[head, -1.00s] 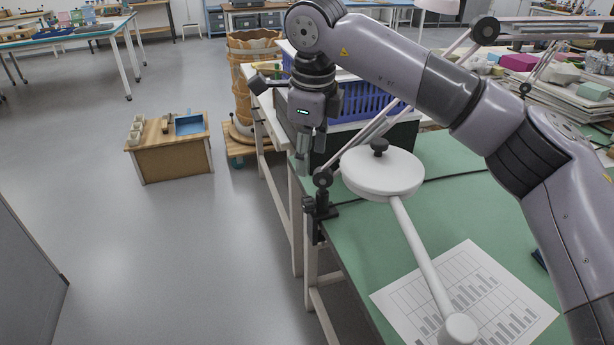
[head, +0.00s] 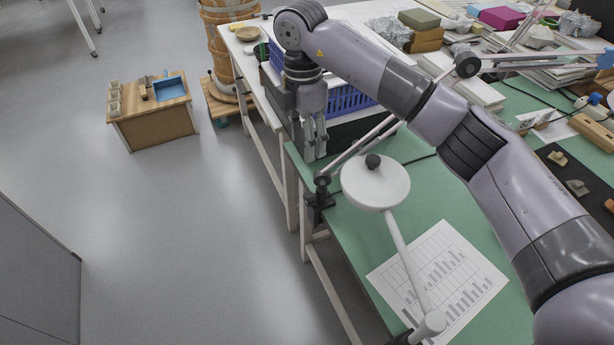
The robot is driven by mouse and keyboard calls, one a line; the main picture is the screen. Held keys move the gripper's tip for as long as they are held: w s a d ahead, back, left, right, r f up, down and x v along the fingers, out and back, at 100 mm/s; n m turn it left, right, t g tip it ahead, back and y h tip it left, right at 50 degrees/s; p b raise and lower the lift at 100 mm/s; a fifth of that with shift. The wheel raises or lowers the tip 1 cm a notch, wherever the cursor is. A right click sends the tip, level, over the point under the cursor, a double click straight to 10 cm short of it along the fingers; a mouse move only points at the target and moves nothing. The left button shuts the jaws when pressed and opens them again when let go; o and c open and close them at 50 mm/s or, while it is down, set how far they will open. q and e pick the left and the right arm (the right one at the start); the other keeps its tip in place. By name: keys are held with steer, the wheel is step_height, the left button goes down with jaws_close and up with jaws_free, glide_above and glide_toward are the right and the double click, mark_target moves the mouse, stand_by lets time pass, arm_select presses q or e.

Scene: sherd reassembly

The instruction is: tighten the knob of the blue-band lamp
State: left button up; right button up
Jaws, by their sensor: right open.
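A jointed lamp arm rises from a dark clamp (head: 318,198) on the left edge of the green table to a dark elbow joint (head: 467,65). From there it runs right to a blue patch (head: 603,60) at the picture's edge, which looks like the blue band. A white round lamp head (head: 375,190) with a dark knob (head: 373,161) on top is near the clamp, with a white arm toward the bottom. My right gripper (head: 311,150) is open and empty, fingers down, behind the clamp joint. My left gripper is out of view.
The green table (head: 370,245) holds a printed chart sheet (head: 440,280). A blue crate (head: 350,101) stands behind my right gripper. A dark mat (head: 560,185) with sherds lies at the right. The floor at left is clear around a wooden stand (head: 150,125).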

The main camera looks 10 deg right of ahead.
steer(key=m, duration=0.1)
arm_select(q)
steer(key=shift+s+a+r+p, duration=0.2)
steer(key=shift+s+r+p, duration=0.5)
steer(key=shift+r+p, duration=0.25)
arm_select(e)
glide_toward(309, 196)
step_height(309, 196, down, 10)
steer(key=shift+s+f, duration=0.1)
steer(key=shift+f, duration=0.05)
steer(key=shift+c, duration=0.6)
jaws_close()
steer(key=shift+s+d+t+p, duration=0.1)
steer(key=shift+t+p, duration=0.3)
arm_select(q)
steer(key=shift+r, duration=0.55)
arm_select(e)
steer(key=shift+o, duration=0.6)
jaws_free()
